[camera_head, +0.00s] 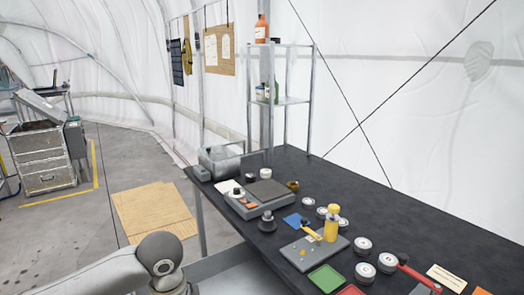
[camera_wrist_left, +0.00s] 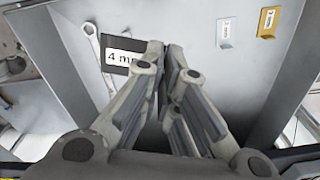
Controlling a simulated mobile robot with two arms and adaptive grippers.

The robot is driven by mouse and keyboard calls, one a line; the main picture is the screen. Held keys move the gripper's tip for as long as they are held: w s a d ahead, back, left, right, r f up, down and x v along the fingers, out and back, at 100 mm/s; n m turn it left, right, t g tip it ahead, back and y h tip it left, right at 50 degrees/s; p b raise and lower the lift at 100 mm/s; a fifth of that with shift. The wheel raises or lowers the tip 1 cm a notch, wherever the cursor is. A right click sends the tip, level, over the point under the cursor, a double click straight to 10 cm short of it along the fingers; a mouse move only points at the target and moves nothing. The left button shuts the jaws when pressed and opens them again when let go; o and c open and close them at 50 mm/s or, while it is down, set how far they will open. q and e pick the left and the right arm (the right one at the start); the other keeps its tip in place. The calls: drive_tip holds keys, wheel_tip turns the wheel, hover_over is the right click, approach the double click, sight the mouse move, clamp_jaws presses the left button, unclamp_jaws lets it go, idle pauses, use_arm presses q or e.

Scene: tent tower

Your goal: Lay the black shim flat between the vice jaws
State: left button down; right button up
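The black shim (camera_wrist_left: 118,55), with a white label reading "4 m" and a partly covered end, lies on a grey metal surface in the left wrist view. My left gripper (camera_wrist_left: 166,52) is over that surface, just right of the shim. Its fingers are close together, with nothing clearly seen between them, and the left finger hides the shim's right end. In the head view only part of my left arm shows at the bottom; its gripper is out of frame. I cannot make out the vice jaws in either view. My right gripper is not in view.
A wrench (camera_wrist_left: 97,55) lies left of the shim. A silver labelled piece (camera_wrist_left: 226,30) and a brass one (camera_wrist_left: 268,22) are at the upper right. Sloping metal walls flank the surface. The dark workbench (camera_head: 345,190) carries several discs, trays and tools, with a shelf behind.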

use_arm(q)
drive_tip(key=shift+s+a+f+n, duration=0.1)
drive_tip(key=shift+s+a+n, duration=0.1)
drive_tip(key=shift+s+n, duration=0.45)
use_arm(e)
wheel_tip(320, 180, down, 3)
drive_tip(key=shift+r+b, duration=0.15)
drive_tip(key=shift+b, duration=1.05)
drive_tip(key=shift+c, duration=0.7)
use_arm(q)
drive_tip(key=s+a+n, duration=0.2)
drive_tip(key=s+n, duration=0.5)
drive_tip(key=n, duration=0.6)
drive_tip(key=shift+s+f, duration=0.2)
